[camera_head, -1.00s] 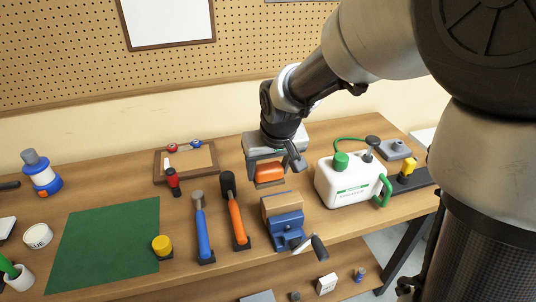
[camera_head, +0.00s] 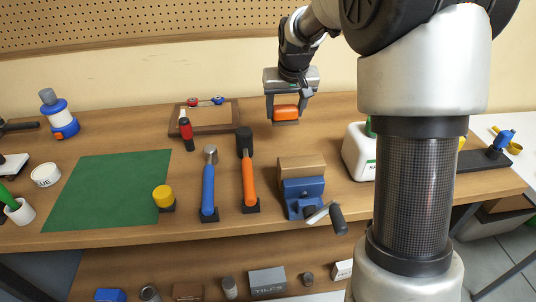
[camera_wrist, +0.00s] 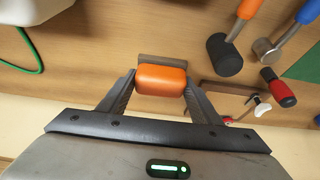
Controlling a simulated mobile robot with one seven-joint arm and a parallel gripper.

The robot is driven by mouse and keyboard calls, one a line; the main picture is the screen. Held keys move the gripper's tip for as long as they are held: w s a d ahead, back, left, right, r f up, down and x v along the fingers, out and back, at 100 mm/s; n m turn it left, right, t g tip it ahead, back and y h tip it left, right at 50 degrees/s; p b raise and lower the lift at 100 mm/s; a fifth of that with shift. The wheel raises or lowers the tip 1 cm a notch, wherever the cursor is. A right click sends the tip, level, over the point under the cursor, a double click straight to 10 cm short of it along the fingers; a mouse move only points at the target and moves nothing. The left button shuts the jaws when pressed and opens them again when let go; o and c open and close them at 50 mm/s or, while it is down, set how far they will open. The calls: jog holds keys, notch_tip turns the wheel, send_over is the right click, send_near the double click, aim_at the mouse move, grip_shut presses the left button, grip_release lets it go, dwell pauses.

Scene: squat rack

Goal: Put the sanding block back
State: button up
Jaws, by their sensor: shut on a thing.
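My gripper (camera_head: 286,108) is shut on the sanding block (camera_head: 286,113), which has an orange rounded top and a grey-brown base. In the head view it is held above the back part of the wooden workbench (camera_head: 330,130), right of a brown wooden tray (camera_head: 226,129). In the wrist view the orange sanding block (camera_wrist: 161,80) sits between the two fingers (camera_wrist: 160,88), and its base edge shows beyond it. The gap between the block and the bench top is hard to judge.
A white jug (camera_head: 358,150) is partly hidden behind my arm. A green mat (camera_head: 110,190) lies left. The pegboard wall (camera_head: 150,22) is behind.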

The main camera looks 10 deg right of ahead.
jog(key=f+b, duration=0.1)
jog(key=f, duration=0.9)
jog(key=shift+w+f, duration=0.1)
jog(key=shift+w, duration=0.1)
jog(key=shift+f, duration=0.1)
jog(key=shift+f+b, duration=0.15)
jog(key=shift+b, duration=0.25)
jog(key=o, duration=1.1)
